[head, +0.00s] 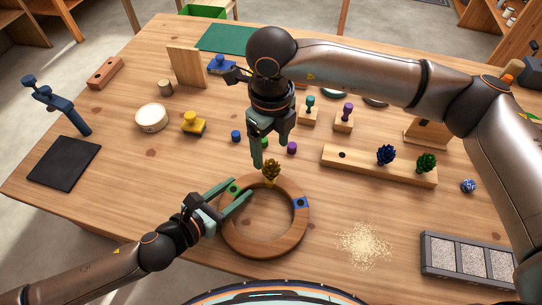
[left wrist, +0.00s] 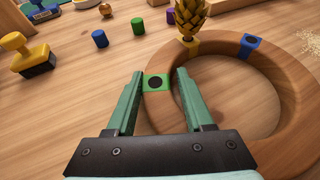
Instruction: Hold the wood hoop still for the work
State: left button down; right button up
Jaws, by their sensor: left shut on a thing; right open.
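The wood hoop (head: 267,247) lies flat on the table near its front edge; it also shows in the left wrist view (left wrist: 285,140). Its rim carries a green patch with a dark hole (left wrist: 156,83), a blue patch with a dark hole (head: 300,203), and a yellow patch where a gold pinecone (head: 271,169) stands upright. My left gripper (head: 240,190) is shut on the rim at the green patch, one finger outside the ring and one inside. My right gripper (head: 269,150) is open and empty, just above and behind the gold pinecone.
A wooden bar (head: 375,167) at the right holds a blue pinecone (head: 386,154) and a green pinecone (head: 426,163), with an empty hole at its left. Sawdust (head: 363,245) and a grey sectioned tray (head: 470,260) lie right of the hoop. Small coloured pegs (head: 236,136) and a yellow-handled stamp (head: 193,124) stand behind it.

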pick_arm(q)
jog(key=shift+s+f, duration=0.15)
jog(key=shift+f, duration=0.2)
pick_arm(e)
notch_tip(320, 180, up, 6)
jog(key=shift+r, duration=0.25)
pick_arm(q)
jog(key=c, duration=0.5)
grip_release()
jog(key=shift+c, duration=0.2)
jog(key=o, duration=0.3)
jog(key=shift+r, duration=0.1)
jog(key=shift+o, duration=0.2)
jog(key=shift+r, duration=0.1)
jog(key=shift+a+r, duration=0.1)
jog(key=v, duration=1)
jog(key=shift+s+a+r, duration=0.15)
jog(key=shift+s+a, duration=0.1)
jog(key=shift+s+a+r, duration=0.25)
jog(key=shift+s+a, duration=0.05)
jog(key=shift+s, duration=0.05)
